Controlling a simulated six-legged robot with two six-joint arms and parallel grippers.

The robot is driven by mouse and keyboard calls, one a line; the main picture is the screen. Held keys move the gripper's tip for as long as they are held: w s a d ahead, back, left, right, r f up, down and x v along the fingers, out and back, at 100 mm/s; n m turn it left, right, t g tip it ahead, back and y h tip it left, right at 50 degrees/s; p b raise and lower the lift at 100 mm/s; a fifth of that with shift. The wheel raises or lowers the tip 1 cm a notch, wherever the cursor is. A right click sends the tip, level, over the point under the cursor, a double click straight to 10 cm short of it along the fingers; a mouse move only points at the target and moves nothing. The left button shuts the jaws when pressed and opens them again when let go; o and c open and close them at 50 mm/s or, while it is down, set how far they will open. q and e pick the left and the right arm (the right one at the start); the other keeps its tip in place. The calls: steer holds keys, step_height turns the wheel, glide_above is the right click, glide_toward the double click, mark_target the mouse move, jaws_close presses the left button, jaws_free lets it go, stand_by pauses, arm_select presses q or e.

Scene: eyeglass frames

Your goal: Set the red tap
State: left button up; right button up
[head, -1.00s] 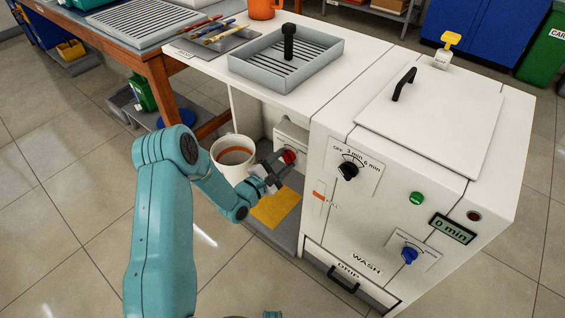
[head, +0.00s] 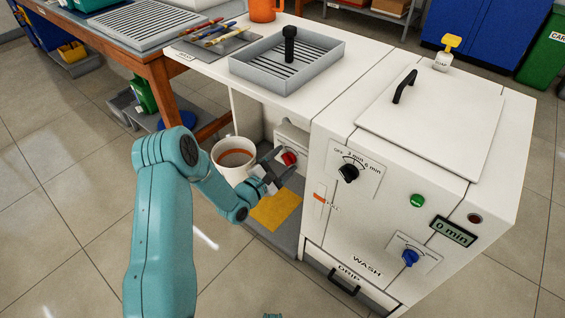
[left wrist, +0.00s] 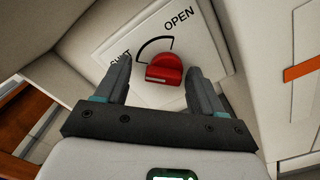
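The red tap (head: 289,158) is a red knob on a white plate in the recess left of the wash cabinet. In the left wrist view the red tap (left wrist: 165,70) sits between the words SHUT and OPEN, with a dark arc above it. My left gripper (head: 272,160) is at the tap. In the left wrist view my left gripper (left wrist: 158,75) has its two fingers apart, one on each side of the knob, with gaps showing and no clear contact. My right gripper is not in view.
A white bucket (head: 226,175) stands just left of my gripper. A yellow cloth (head: 276,210) lies below it. The cabinet front (head: 330,240), with a black knob (head: 348,173) and a blue knob (head: 410,257), stands close on the right.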

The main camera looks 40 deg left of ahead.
arm_select(q)
steer(key=s+a+p, duration=0.1)
steer(key=s, duration=1.5)
steer(key=shift+s+p, duration=0.15)
steer(key=shift+p, duration=0.25)
